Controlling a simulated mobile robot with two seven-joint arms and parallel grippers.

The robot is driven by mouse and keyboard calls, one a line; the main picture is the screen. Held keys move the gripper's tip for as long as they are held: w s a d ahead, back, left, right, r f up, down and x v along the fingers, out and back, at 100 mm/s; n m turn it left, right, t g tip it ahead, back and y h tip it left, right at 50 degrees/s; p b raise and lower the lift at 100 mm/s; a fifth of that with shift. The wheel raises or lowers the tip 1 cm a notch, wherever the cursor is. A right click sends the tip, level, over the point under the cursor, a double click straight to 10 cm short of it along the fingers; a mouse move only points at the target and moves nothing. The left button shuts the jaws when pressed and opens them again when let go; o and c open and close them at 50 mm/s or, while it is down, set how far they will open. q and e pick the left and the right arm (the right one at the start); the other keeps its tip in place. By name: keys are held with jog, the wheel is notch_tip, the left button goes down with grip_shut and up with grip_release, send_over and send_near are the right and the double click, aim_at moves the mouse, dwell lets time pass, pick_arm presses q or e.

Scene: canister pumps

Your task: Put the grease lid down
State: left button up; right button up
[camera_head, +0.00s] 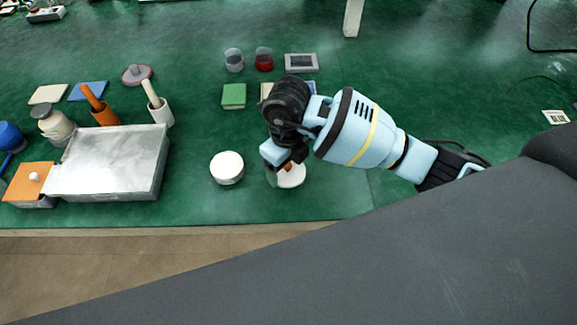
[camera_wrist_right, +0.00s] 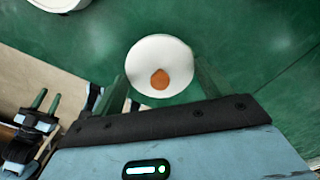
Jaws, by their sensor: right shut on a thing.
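The grease lid (camera_wrist_right: 147,55) is a white round disc with an orange-brown spot near its middle. In the right wrist view it lies between the fingers of my right gripper (camera_wrist_right: 160,75), which is shut on it. In the head view the lid (camera_head: 293,179) shows just below my right gripper (camera_head: 284,162), close to the front of the green table. The gripper partly covers it, and I cannot tell its height above the surface. My left gripper (camera_wrist_right: 46,101) shows only in the right wrist view, at the lower left, with its green fingers apart and empty.
A white round canister (camera_head: 227,167) stands left of the lid. A metal box (camera_head: 112,165) and an orange-topped block (camera_head: 30,181) are further left. Two small cups (camera_head: 234,60) (camera_head: 264,59) and a green block (camera_head: 233,95) are behind. The table's front edge is near.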

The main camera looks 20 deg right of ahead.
aim_at(289, 169)
jog(key=shift+w+d, duration=0.15)
jog(key=shift+w, duration=0.1)
jog(key=shift+w+d+f, duration=0.1)
jog(key=shift+w+f, duration=0.05)
jog(key=shift+f, duration=0.75)
jog(key=shift+w+d+f, duration=0.1)
jog(key=shift+w+f, duration=0.05)
jog(key=shift+f, duration=0.75)
jog(key=shift+f, duration=0.15)
jog(key=o, duration=1)
jog(key=shift+c, duration=0.2)
notch_tip(289, 169, up, 12)
jog(key=shift+p, duration=0.4)
jog(key=shift+s, duration=0.1)
